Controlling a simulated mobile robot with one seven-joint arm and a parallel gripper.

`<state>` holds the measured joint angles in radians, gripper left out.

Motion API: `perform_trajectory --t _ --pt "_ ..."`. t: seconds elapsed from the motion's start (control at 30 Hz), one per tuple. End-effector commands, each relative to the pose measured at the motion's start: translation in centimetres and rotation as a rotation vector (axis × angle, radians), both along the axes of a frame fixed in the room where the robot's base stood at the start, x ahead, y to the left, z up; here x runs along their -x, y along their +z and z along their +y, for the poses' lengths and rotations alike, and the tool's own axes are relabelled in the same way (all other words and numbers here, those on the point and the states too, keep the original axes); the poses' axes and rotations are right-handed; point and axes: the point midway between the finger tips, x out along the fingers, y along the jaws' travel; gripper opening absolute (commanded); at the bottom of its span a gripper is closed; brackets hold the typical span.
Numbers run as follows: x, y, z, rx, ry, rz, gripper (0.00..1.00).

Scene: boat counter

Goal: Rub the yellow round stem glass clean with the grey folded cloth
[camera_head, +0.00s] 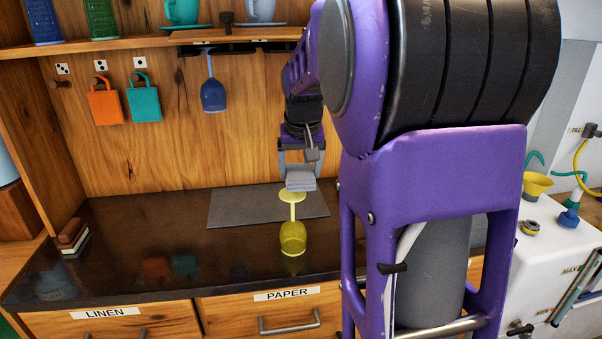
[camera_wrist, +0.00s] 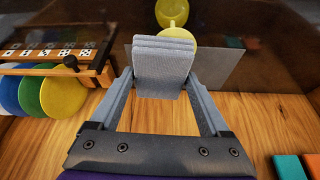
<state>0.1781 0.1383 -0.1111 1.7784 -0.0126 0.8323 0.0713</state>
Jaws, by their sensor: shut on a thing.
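The yellow stem glass (camera_head: 293,240) stands upside down on the dark counter, bowl below and round foot on top. In the wrist view its bowl (camera_wrist: 172,11) shows at the top, and its foot is partly hidden behind the cloth. My gripper (camera_head: 300,176) is shut on the grey folded cloth (camera_head: 300,185), which also shows between the fingers in the wrist view (camera_wrist: 163,63). The cloth is at the glass's foot, just above or behind it in the head view. I cannot tell whether they touch.
A flat grey mat (camera_head: 232,208) lies behind the glass. A blue stem glass (camera_head: 212,95) hangs from the rack under the shelf; orange (camera_head: 105,106) and teal (camera_head: 144,103) items hang on pegs. A small stacked block (camera_head: 74,236) sits at the left.

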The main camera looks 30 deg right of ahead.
Motion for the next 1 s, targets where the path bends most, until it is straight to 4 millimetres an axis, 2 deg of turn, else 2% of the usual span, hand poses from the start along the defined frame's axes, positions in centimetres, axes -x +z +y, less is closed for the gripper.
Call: perform_trajectory --t 0.03,0.6,1.0 --pt "0.0 0.8 0.0 -0.001 0.0 0.002 0.36" --pt "0.8 5.2 0.2 0.0 0.002 0.0 0.36" --pt "0.9 5.5 0.2 0.0 0.002 0.001 0.36"
